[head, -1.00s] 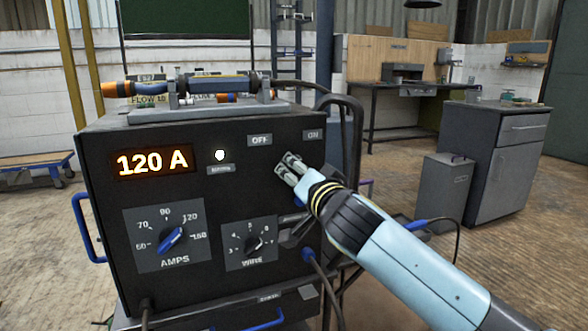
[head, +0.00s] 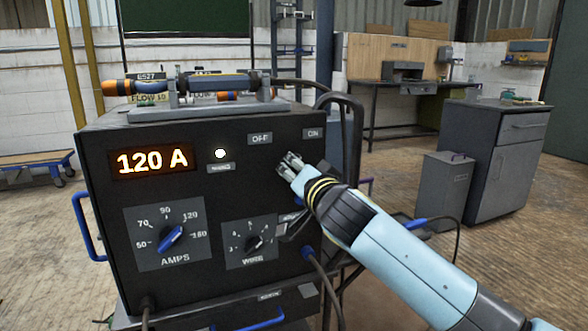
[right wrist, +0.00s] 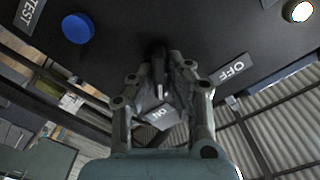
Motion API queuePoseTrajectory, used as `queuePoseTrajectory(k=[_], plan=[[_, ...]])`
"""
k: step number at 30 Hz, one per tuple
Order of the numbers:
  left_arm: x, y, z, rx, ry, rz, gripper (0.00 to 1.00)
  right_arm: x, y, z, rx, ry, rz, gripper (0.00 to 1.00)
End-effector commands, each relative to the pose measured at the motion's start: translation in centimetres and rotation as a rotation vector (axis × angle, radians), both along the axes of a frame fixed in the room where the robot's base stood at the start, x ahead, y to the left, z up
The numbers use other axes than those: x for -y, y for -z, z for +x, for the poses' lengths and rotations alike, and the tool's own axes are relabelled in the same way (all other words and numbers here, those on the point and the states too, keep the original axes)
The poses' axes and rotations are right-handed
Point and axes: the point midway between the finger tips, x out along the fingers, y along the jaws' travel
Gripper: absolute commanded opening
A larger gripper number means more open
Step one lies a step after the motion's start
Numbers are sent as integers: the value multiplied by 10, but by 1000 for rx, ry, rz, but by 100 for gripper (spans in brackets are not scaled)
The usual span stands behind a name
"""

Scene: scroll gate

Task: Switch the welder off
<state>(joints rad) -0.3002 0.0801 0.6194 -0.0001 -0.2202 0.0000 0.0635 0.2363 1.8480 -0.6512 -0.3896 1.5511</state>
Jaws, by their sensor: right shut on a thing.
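The welder (head: 200,255) is a dark box with a lit orange "120 A" display (head: 152,161) and a glowing white lamp (head: 220,154). An OFF label (head: 260,139) and an ON label (head: 313,133) sit high on its front. My right gripper (head: 288,163) is at the front, just below and between these labels. In the right wrist view, its fingers are shut on a dark switch lever (right wrist: 159,62), largely hidden between them. My left gripper is not in view.
The AMPS knob (head: 171,237) and WIRE knob (head: 254,243) are lower on the front. A blue TEST button (right wrist: 78,28) shows in the right wrist view. A torch (head: 200,86) lies on top. Dark cables run along the right side. A grey cabinet (head: 500,160) stands farther right.

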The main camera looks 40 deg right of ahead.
Motion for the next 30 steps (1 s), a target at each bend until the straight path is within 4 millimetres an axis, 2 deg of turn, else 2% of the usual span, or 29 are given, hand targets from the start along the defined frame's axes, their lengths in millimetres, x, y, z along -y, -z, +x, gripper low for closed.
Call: queuePoseTrajectory(k=[11, 30], plan=[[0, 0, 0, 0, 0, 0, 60, 0, 0, 0, -35, 1, -145, 0], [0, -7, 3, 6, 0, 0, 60, 0, -1, 0, -174, 1, -720, 0]])
